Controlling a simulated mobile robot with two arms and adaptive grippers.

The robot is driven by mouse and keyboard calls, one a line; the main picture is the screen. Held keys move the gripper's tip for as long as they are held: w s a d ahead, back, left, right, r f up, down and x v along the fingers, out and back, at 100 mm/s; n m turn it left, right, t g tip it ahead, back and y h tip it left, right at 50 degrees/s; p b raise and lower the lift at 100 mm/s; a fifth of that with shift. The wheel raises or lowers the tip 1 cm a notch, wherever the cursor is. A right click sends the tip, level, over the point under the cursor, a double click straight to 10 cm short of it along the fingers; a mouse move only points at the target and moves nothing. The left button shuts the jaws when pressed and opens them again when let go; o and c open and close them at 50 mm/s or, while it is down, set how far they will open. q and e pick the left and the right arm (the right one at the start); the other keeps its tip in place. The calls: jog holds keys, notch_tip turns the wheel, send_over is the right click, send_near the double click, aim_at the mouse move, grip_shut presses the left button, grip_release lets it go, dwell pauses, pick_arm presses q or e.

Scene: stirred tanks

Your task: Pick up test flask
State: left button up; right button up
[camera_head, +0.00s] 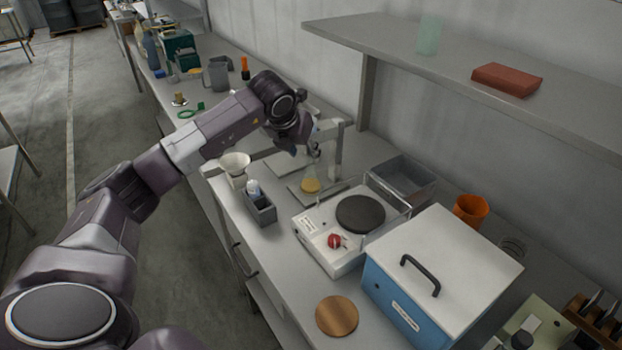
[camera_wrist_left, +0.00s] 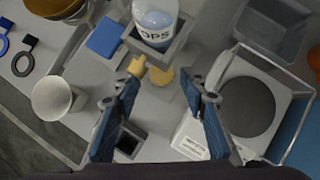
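The test flask (camera_head: 310,184), a small clear flask with yellow liquid, stands on a dark plate of the grey stand on the bench. In the left wrist view yellow liquid (camera_wrist_left: 163,77) shows ahead, between the fingertips, partly hidden below a grey frame. My left gripper (camera_head: 312,152) is just above the flask in the head view. In the left wrist view my left gripper (camera_wrist_left: 161,88) has its two fingers spread wide with nothing between them. My right gripper is not in view.
A clear vessel (camera_wrist_left: 155,20) marked "OPS" sits in the grey frame above. A hot plate (camera_head: 360,213) stands right of the flask, with a grey bin (camera_head: 402,180) behind. A white funnel (camera_head: 235,163) and grey holder (camera_head: 262,210) stand left. A blue box (camera_head: 405,305) is nearer.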

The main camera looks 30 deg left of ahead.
aim_at(310, 171)
pick_arm(q)
jog(key=p+x, duration=0.2)
jog(key=x, duration=0.5)
jog(key=shift+w+f, duration=0.25)
jog(key=shift+f, duration=0.05)
jog(key=shift+s, duration=0.1)
grip_shut()
jog(key=shift+r, duration=0.1)
